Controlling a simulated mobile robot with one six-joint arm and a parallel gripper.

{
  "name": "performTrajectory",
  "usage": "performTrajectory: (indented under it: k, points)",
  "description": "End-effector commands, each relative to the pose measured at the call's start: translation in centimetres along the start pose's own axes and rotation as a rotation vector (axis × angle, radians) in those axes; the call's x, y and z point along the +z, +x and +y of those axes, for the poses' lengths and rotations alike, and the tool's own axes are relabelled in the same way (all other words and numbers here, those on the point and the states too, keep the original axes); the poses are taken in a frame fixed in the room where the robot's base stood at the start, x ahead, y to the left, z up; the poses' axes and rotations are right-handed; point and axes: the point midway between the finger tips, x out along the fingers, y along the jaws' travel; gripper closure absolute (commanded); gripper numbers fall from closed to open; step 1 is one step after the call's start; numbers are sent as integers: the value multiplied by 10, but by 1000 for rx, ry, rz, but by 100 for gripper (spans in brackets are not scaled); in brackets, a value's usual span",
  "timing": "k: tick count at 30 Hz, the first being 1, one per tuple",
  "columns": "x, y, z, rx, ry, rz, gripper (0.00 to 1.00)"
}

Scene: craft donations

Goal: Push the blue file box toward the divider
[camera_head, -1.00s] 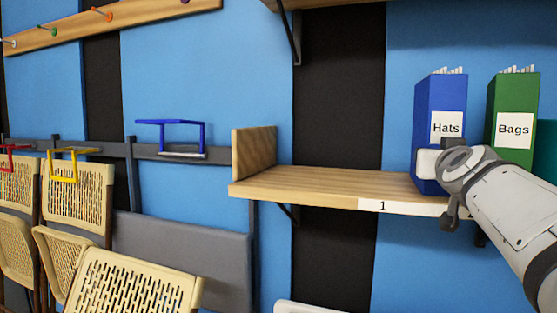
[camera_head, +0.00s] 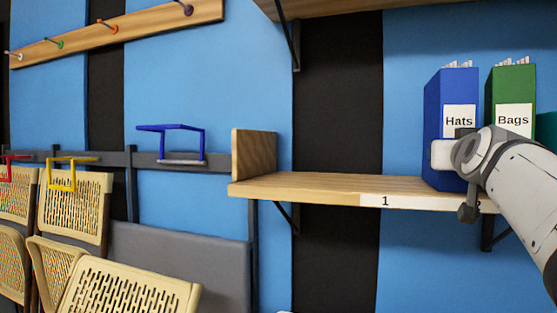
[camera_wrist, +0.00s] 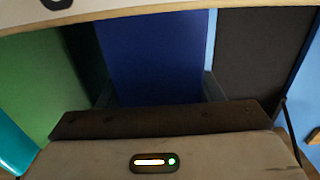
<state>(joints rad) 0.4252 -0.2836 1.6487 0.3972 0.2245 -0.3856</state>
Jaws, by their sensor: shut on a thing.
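The blue file box (camera_head: 451,95), labelled "Hats", stands upright on the wooden shelf (camera_head: 330,184), near its right part in the head view. It also fills the middle of the wrist view (camera_wrist: 155,55). A wooden upright board (camera_head: 254,154), the only divider-like piece I see, stands at the shelf's left end, well apart from the box. My gripper (camera_head: 450,154) is at the lower front of the blue box and shut on it. In the wrist view the fingers (camera_wrist: 158,88) lie along both sides of the box. The arm hides part of its lower front.
A green file box (camera_head: 513,85), labelled "Bags", stands close to the right of the blue one. A teal box (camera_head: 546,130) is partly visible beyond it. The shelf between the board and the blue box is clear. Another shelf (camera_head: 350,8) hangs above.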

Motion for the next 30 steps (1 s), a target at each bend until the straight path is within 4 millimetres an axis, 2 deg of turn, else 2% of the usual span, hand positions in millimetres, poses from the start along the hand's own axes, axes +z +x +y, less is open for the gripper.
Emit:
performTrajectory:
  k: [18, 30]
  points:
    - [3, -1, 17, -3, -2, 1, 67]
    - [1, -1, 19, -7, -4, 1, 67]
